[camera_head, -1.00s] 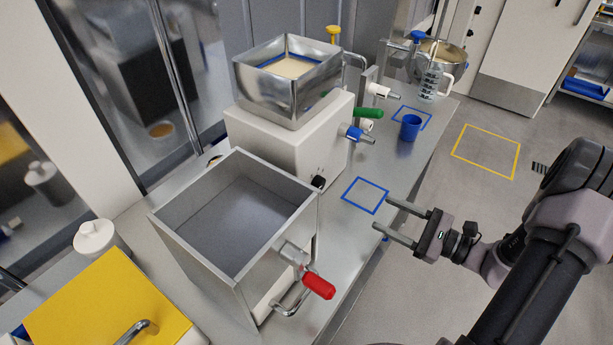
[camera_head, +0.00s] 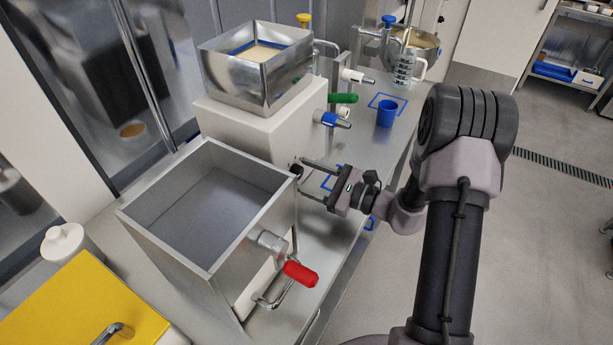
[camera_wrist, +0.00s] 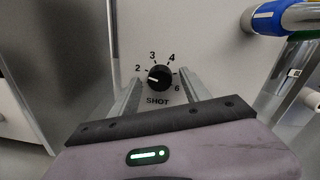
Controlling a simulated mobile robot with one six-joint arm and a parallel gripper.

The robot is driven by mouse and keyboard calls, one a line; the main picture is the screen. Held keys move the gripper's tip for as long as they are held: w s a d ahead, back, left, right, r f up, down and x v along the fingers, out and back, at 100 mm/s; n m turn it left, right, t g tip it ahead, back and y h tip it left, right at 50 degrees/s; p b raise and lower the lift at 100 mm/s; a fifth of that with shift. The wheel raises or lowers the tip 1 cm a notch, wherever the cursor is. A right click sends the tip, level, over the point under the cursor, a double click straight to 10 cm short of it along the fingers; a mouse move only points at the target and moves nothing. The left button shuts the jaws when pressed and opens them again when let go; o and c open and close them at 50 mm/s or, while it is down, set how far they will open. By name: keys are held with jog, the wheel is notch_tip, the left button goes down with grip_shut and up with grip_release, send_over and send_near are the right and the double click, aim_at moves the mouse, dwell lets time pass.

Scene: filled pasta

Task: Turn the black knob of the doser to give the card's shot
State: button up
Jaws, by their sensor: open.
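The doser (camera_head: 235,131) is a white box under a steel hopper of pale filling. Its black knob (camera_wrist: 160,77) sits on the white front panel, above the word SHOT, inside a printed scale with 2, 3, 4 and 6 readable. A small light mark shows on the knob's left side; its exact setting is hard to read. In the head view the knob (camera_head: 296,169) is small and dark beside my fingertips. My gripper (camera_head: 302,177) is open, with one finger on each side of the knob in the wrist view (camera_wrist: 161,74). I cannot tell whether they touch it. No card is readable.
A grey open-topped bin (camera_head: 205,215) with a red handle (camera_head: 300,274) stands just in front of the doser. Green (camera_head: 343,98) and blue (camera_head: 335,119) handles stick out to the right. A blue cup (camera_head: 386,113) stands farther along the bench.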

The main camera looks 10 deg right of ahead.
grip_shut()
